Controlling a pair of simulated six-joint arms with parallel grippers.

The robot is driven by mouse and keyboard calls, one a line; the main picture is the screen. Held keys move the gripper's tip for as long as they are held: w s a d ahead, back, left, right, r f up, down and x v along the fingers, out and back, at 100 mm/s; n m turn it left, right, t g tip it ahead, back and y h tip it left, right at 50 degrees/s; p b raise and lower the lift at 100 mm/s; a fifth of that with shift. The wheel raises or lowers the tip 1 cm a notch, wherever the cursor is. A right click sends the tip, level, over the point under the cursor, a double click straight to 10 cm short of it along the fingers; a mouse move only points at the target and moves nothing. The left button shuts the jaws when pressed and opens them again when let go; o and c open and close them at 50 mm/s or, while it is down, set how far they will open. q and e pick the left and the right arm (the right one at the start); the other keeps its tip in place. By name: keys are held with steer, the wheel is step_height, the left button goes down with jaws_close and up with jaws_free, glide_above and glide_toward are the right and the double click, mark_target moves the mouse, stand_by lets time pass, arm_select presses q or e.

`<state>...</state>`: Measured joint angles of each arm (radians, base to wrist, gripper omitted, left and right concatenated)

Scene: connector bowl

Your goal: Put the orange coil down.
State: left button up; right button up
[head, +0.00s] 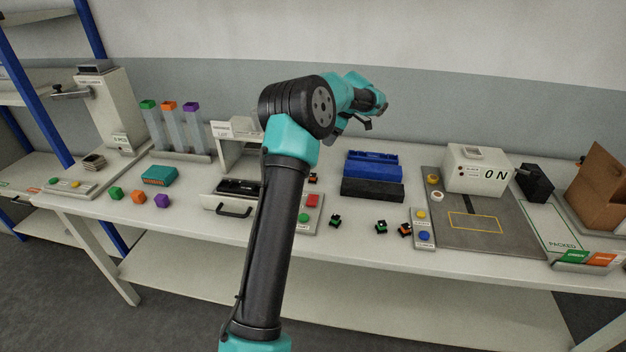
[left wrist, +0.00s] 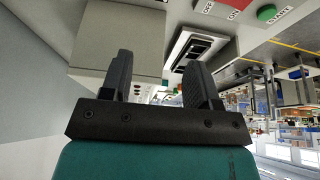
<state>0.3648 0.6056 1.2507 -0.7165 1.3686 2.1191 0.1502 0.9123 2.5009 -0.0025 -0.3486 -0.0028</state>
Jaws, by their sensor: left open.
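A small black part with orange on it (head: 405,229), which I take for the orange coil, lies on the table left of the yellow and blue button panel. My left gripper (head: 366,124) is raised above the back of the table, up and left of that part and apart from it. In the left wrist view the left gripper (left wrist: 158,72) shows two black fingers spread apart with nothing between them. I cannot make out the orange coil in the left wrist view. My right gripper is in neither view.
Similar small parts, one green (head: 381,226) and another (head: 336,220), lie nearby. A blue bin (head: 371,166) stands behind them. An open drawer (head: 232,204) and a red and green button panel (head: 308,220) are left. A grey mat (head: 470,234) lies right.

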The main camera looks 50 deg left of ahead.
arm_select(q)
steer(key=x, duration=1.1)
steer(key=shift+s+f, duration=0.15)
steer(key=shift+f, duration=0.25)
steer(key=shift+a+f, duration=0.1)
steer(key=shift+f, duration=0.15)
steer(key=shift+d+x, duration=0.15)
steer(key=shift+x, duration=1.1)
steer(key=shift+d+x, duration=0.1)
steer(key=shift+x, duration=1.2)
steer(key=shift+f, duration=0.1)
jaws_close()
